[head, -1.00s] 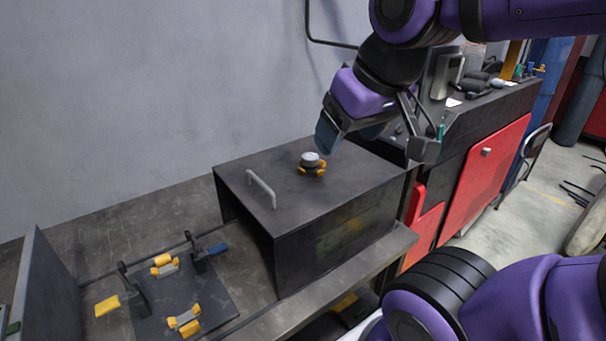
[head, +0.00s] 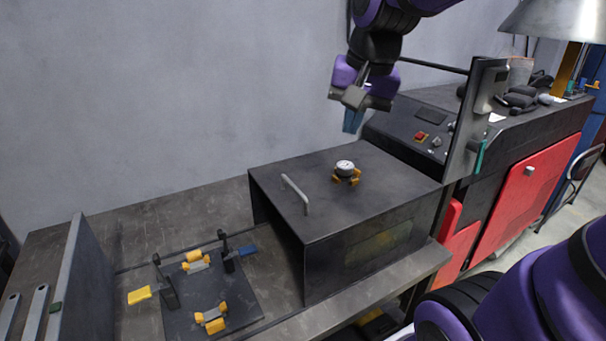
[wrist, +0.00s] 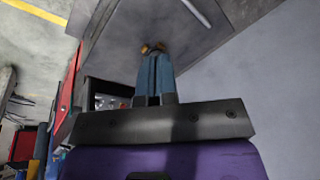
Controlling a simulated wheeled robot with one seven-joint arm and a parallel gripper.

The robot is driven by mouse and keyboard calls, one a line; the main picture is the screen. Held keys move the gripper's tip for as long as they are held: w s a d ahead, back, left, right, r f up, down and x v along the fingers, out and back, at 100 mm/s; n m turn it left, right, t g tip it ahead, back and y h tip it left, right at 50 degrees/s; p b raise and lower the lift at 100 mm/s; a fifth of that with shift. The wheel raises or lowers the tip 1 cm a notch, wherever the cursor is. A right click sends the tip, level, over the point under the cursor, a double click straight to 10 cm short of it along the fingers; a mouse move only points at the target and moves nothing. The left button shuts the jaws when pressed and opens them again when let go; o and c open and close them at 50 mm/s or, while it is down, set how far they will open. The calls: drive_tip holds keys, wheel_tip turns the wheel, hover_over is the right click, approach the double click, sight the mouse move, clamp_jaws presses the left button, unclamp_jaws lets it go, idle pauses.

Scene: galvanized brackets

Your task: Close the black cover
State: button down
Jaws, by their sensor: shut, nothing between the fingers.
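The black cover (head: 300,235) is a dark box-shaped hood on the workbench, with its left end open. A light grey bar handle (head: 295,194) stands on its top near the left edge. A round gauge on yellow clamps (head: 346,172) sits on top, right of the handle. My gripper (head: 352,122) is above the back of the cover, apart from it, with its blue fingers together and empty. In the wrist view the shut fingers (wrist: 155,75) point towards the cover's top (wrist: 130,35), and the handle (wrist: 196,12) shows beyond them. The fingertips hide most of the gauge there.
Left of the cover, a dark plate (head: 240,300) carries yellow clamps and black uprights. A grey upright panel (head: 82,285) stands at the far left. A wall is behind.

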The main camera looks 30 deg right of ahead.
drive_tip(key=w+d+f+m+g+y, duration=0.1)
drive_tip(key=w+d+f+m+g, duration=0.15)
drive_tip(key=w+m, duration=0.5)
drive_tip(key=m+y, duration=0.2)
drive_tip(key=m, duration=0.1)
approach(306, 195)
drive_tip(key=shift+w+a+f+g, duration=0.1)
drive_tip(key=shift+f+g, duration=0.05)
drive_tip(key=shift+f, duration=0.25)
drive_tip(key=shift+w+f+g, duration=0.1)
drive_tip(key=shift+f, duration=0.3)
drive_tip(key=a, duration=0.1)
drive_tip(key=a+f, duration=0.1)
drive_tip(key=a, duration=0.1)
drive_tip(key=shift+a+f, duration=0.15)
drive_tip(key=shift+a, duration=0.4)
drive_tip(key=s+a, duration=0.1)
drive_tip(key=a, duration=4.1)
drive_tip(key=shift+s+a, duration=0.3)
drive_tip(key=shift+a, duration=0.1)
